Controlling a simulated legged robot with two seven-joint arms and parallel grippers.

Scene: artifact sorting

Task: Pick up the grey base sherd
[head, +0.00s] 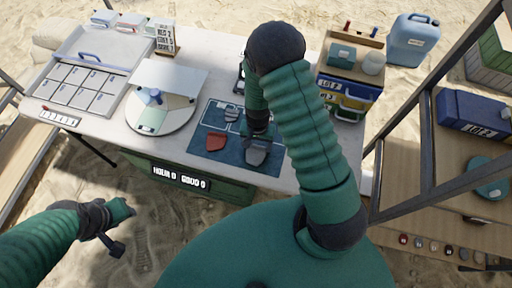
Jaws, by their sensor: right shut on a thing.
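The grey base sherd (255,157) is at the lower right of the blue mat (207,156) in the head view. My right gripper (257,144) points down over it and is shut on it; the fingertips are partly hidden by my own arm. I cannot tell whether the sherd touches the mat. A red sherd (216,141) lies on the mat to its left. Another grey piece (232,113) lies further back on the mat. My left gripper (120,228) hangs over the sand in front of the table, away from the sherds; its jaw opening is unclear.
A round turntable with a white board (168,76) stands left of the mat. A gridded tray (88,88) is at the far left. A crate with yellow and blue bins (349,92) stands at the right. A shelf frame with a blue box (470,110) is further right.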

